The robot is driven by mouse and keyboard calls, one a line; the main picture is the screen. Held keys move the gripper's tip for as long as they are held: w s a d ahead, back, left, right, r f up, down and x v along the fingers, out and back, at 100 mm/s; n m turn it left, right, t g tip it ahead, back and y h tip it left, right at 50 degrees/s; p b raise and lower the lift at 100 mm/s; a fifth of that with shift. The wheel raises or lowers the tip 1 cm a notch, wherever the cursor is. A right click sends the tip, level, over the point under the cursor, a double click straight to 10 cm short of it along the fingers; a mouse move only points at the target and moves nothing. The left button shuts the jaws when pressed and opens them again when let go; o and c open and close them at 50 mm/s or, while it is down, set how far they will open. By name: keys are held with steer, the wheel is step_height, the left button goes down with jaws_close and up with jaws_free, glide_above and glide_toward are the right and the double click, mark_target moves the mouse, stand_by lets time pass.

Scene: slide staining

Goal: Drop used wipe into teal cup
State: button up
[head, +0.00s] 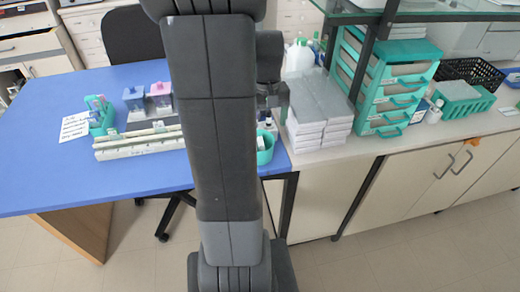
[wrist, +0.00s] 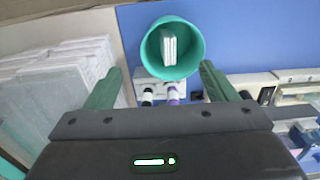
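The teal cup (wrist: 190,67) is near the top middle of the wrist view, seen from above with its round mouth open. A pale, flat, folded-looking piece (wrist: 168,46) is inside the cup's rim; it may be the used wipe, but I cannot tell for sure. My gripper (wrist: 161,68) is open, its two green fingers wide apart with nothing held between them. In the head view the teal cup (head: 265,150) stands at the right end of the blue table, partly behind my arm. My gripper (head: 274,98) is above it, mostly hidden by my arm.
A white holder with two small bottles (wrist: 160,94) is beside the cup. Stacked white boxes (head: 318,115) stand to the right, near teal drawers (head: 388,95). A long white rack (head: 138,144) and staining jars (head: 160,95) are on the blue table (head: 60,185), whose front left is clear.

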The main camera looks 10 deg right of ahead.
step_height(320, 180, up, 14)
stand_by(0.7)
steer(key=shift+f, duration=0.1)
step_height(320, 180, down, 14)
steer(key=shift+r+p, duration=1.65)
steer(key=shift+r, duration=0.5)
steer(key=shift+f, duration=0.1)
